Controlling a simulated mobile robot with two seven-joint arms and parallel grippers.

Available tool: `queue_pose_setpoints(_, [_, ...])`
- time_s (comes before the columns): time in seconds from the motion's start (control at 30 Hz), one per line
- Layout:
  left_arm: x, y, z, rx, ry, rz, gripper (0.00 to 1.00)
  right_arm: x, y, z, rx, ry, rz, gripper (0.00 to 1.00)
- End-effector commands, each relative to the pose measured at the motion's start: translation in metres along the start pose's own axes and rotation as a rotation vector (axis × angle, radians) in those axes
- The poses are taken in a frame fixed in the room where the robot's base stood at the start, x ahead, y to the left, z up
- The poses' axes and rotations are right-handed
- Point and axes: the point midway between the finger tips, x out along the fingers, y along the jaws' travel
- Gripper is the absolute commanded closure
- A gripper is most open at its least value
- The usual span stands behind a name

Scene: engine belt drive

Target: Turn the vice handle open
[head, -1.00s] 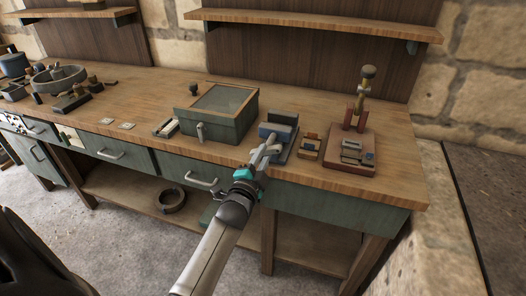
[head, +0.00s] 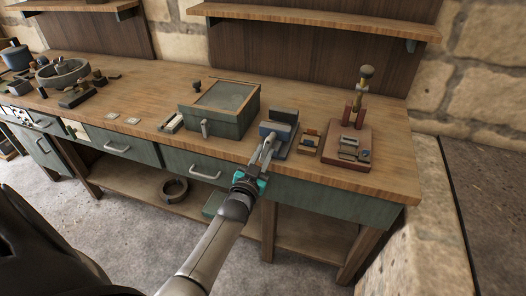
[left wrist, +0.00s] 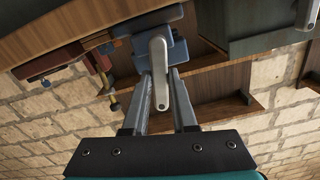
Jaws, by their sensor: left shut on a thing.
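The vice (head: 281,132) is a small blue and grey block on the bench's front edge. It also shows in the left wrist view (left wrist: 173,17) at the top middle. Its handle (left wrist: 159,62) is a pale grey flat bar with rounded ends, reaching from the vice toward me. My left gripper (head: 261,163) is at the vice's front. In the left wrist view its two fingers (left wrist: 162,82) lie on either side of the handle's free end, shut on it. My right gripper is not in view.
A green lidded box (head: 217,108) stands just left of the vice. To its right are a small wooden block piece (head: 308,141) and a red stand (head: 346,148) with an upright brass-coloured tool. A drawer handle (head: 205,173) sticks out below the bench top.

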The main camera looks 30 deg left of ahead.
Motion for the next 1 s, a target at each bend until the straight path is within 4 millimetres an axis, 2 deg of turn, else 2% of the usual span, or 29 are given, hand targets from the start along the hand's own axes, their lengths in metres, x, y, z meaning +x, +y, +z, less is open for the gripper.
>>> queue_pose_setpoints(0.03, [0.0069, -0.0029, -0.0085, -0.041, 0.01, -0.004, 1.0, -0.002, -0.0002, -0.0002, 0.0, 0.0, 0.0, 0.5])
queue_pose_setpoints(0.4, [0.007, -0.003, -0.0073, -0.198, 0.009, -0.004, 1.0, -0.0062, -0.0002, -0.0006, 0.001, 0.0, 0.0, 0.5])
queue_pose_setpoints(0.97, [0.007, -0.0036, -0.0066, -0.223, 0.009, -0.005, 1.0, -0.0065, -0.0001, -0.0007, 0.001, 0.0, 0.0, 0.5])
queue_pose_setpoints(1.0, [0.007, -0.0037, -0.0067, -0.223, 0.009, -0.005, 0.7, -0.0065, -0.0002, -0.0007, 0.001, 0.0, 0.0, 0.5])
